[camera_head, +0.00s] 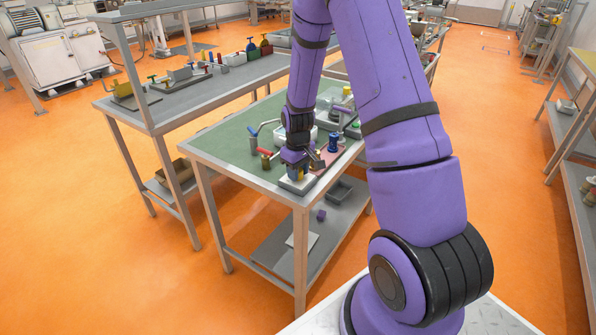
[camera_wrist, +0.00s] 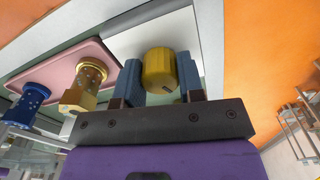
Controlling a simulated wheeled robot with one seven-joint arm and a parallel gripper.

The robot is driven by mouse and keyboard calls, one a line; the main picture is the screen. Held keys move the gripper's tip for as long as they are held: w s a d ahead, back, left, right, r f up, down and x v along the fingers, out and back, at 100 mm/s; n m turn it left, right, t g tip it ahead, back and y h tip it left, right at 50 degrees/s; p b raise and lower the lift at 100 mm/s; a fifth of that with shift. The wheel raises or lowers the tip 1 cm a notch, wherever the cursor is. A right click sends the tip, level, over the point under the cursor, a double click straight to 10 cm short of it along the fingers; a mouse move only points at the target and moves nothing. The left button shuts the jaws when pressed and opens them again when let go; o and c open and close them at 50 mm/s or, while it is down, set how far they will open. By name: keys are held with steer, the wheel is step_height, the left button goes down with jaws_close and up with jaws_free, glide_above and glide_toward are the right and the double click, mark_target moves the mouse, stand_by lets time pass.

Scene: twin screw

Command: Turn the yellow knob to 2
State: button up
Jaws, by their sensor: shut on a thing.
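The yellow knob (camera_wrist: 159,66) is a short ribbed cylinder on a white plate (camera_wrist: 118,45) in the wrist view. A small dark mark shows on its near side. My gripper (camera_wrist: 160,76) has one blue finger on each side of the knob and is shut on it. In the head view my gripper (camera_head: 297,172) points down over the white box (camera_head: 292,186) at the table's near corner. The knob is mostly hidden there by the fingers. I cannot read any numbers around the knob.
A blue knob part (camera_wrist: 30,101) and a brass part (camera_wrist: 85,84) stand by a pink board (camera_wrist: 50,57), left of my gripper in the wrist view. In the head view, a red-handled part (camera_head: 265,154) stands left of the gripper. The green table top (camera_head: 225,150) is clear further left.

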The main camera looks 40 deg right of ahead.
steer(key=shift+m, duration=2.2)
steer(key=o, duration=0.9)
steer(key=shift+r, duration=0.15)
step_height(320, 180, up, 11)
steer(key=shift+f, duration=0.2)
